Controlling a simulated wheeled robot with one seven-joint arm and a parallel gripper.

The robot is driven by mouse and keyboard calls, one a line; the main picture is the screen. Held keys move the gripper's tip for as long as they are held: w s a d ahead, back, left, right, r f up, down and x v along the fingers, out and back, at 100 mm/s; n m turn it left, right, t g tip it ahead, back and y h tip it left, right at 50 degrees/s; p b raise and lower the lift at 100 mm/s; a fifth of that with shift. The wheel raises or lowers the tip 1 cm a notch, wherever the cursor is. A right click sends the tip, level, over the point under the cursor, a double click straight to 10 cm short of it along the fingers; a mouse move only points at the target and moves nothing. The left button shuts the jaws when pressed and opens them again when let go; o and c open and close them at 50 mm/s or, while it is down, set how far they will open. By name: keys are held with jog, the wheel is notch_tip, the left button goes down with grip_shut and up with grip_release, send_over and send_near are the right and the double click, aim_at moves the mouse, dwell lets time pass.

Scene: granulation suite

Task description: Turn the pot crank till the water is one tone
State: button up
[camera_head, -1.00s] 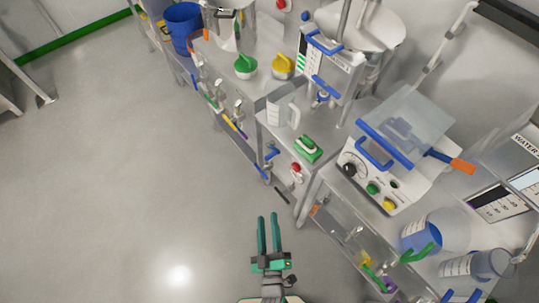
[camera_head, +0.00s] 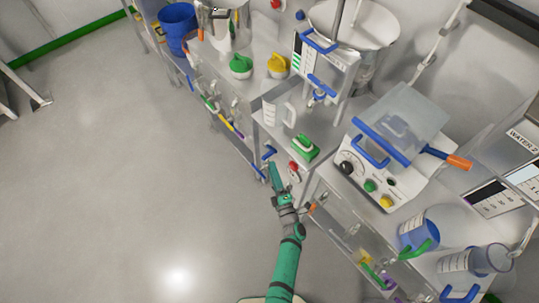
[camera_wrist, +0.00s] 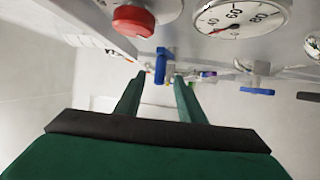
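My gripper (camera_head: 276,173) is at the front face of the bench, beside a red knob (camera_head: 293,167) and below a blue handle (camera_head: 268,152). In the wrist view my gripper (camera_wrist: 157,82) has its two green fingers apart with nothing held. A small blue-handled tap (camera_wrist: 162,65) appears ahead, between the fingertips; I cannot tell if they touch it. A large steel pot (camera_head: 382,25) with a rod over it stands at the back, and another steel pot (camera_head: 240,14) stands farther left. I cannot clearly make out the crank or the water's tone.
The wrist view shows the red knob (camera_wrist: 135,20), a round gauge (camera_wrist: 240,15) and another blue-handled tap (camera_wrist: 258,90). The bench holds a clear jug (camera_head: 278,113), a green-handled item (camera_head: 305,147) and a control box (camera_head: 352,160). Floor to the left is clear.

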aim_at(268, 155)
jog(key=shift+x, duration=3.9)
jog(key=shift+c, duration=0.4)
jog(key=shift+f, duration=0.1)
grip_shut()
